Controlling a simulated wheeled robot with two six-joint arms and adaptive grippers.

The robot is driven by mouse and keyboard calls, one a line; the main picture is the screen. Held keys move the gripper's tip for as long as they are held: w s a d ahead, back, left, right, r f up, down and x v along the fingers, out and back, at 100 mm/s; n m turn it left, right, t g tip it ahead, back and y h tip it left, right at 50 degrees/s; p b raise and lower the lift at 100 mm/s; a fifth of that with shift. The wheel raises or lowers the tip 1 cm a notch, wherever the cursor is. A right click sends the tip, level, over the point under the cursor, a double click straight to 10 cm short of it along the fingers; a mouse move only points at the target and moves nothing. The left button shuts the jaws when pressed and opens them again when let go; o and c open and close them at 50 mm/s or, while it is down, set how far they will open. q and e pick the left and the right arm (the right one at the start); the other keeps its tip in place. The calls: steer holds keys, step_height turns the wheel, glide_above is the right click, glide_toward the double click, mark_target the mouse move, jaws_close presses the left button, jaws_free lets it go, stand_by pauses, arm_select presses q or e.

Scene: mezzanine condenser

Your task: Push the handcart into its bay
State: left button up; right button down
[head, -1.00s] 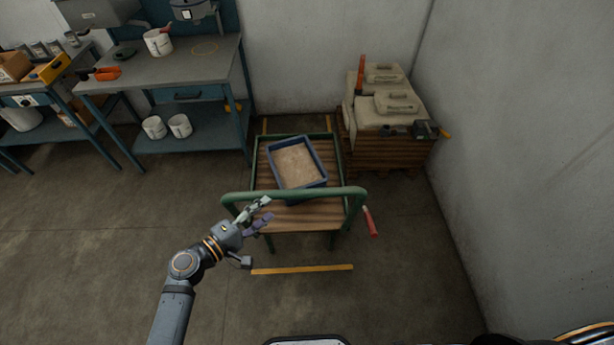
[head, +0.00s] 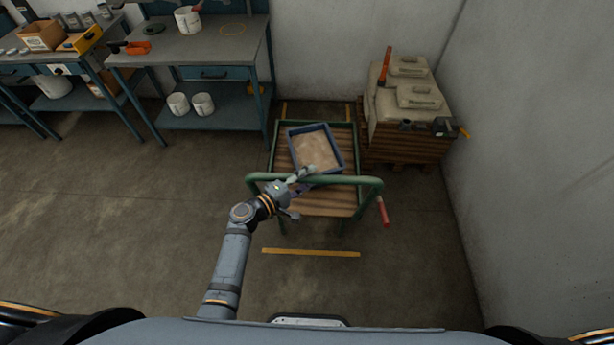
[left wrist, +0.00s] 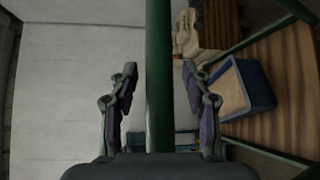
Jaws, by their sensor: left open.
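The handcart (head: 330,203) has a green tube frame and a slatted wooden deck. My left gripper (head: 302,178) is at the left part of the green push handle (head: 345,180). In the left wrist view, the green bar (left wrist: 159,110) runs between the two open fingers (left wrist: 160,75), with gaps on both sides. My right gripper is not in view.
A blue tray (head: 341,146) of sandy material sits askew on the deck. A red grip (head: 383,212) hangs at the handle's right end. The loaded pallet (head: 395,150) stands close right, the workbench (head: 215,50) to the left. The floor before the cart is clear.

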arm_select(q)
jaws_close()
stand_by(0.4)
